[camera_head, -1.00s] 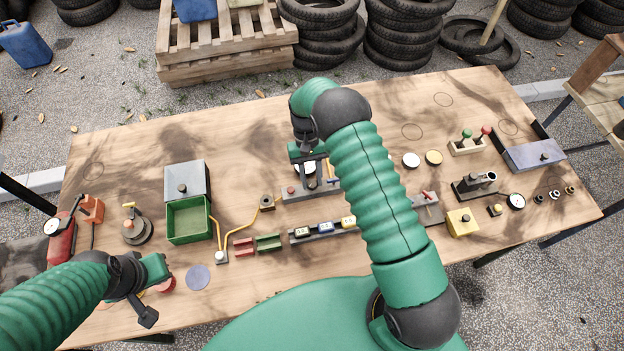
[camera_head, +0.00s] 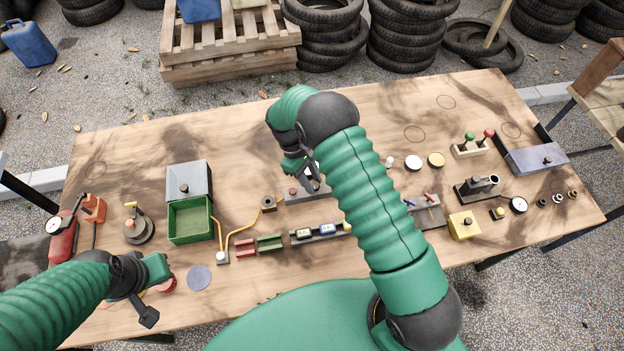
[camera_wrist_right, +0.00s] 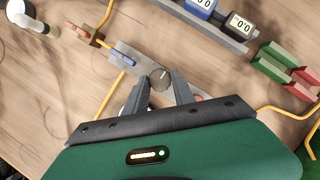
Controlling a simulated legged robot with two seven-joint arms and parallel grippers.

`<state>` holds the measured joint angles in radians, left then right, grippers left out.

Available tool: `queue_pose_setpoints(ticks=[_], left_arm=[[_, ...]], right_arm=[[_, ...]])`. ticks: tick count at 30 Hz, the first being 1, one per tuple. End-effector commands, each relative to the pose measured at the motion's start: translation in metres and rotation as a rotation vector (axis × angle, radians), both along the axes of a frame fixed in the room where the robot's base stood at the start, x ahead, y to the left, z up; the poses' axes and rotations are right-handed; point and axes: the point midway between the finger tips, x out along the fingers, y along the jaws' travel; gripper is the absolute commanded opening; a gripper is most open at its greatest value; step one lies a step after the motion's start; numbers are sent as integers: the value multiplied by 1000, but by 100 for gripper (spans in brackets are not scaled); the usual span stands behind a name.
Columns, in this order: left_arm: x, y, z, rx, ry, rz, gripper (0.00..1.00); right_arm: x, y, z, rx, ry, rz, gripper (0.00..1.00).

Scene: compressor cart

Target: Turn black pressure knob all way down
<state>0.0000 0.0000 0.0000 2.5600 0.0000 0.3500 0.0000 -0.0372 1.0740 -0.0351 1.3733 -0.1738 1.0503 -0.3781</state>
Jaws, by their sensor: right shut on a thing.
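The dark round pressure knob (camera_wrist_right: 159,78), with a pale line on its top, sits on a grey base plate (camera_wrist_right: 124,54). In the right wrist view my right gripper (camera_wrist_right: 159,86) is shut on the knob, with one finger on each side. In the head view my right gripper (camera_head: 304,172) is over the same grey plate, and the hand and forearm hide the knob. My left gripper (camera_head: 150,288) is low over the table's left front; its finger gap is not clear.
A red button (camera_head: 293,191) and a blue lever (camera_wrist_right: 128,62) are on the same plate. A counter row (camera_head: 318,232) lies in front. Yellow tubing (camera_head: 238,231) and a green bin (camera_head: 189,221) are to the left. Bare wood (camera_head: 240,140) lies behind.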

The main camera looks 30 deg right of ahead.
Motion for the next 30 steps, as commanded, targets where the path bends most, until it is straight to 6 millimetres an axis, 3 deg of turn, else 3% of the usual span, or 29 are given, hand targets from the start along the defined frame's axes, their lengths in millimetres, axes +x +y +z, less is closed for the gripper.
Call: queue_pose_setpoints(ticks=[17,18,21,23,30], left_arm=[[0,0,1,0,0,0,0],[0,0,1,0,0,0,0],[0,0,1,0,0,0,0],[0,0,1,0,0,0,0],[0,0,1,0,0,0,0]], right_arm=[[3,0,2,-1,-10,43,0],[3,0,2,-1,-10,43,32],[3,0,2,-1,-9,42,45],[2,0,1,-1,-6,42,52],[1,0,1,-1,-4,41,52]])
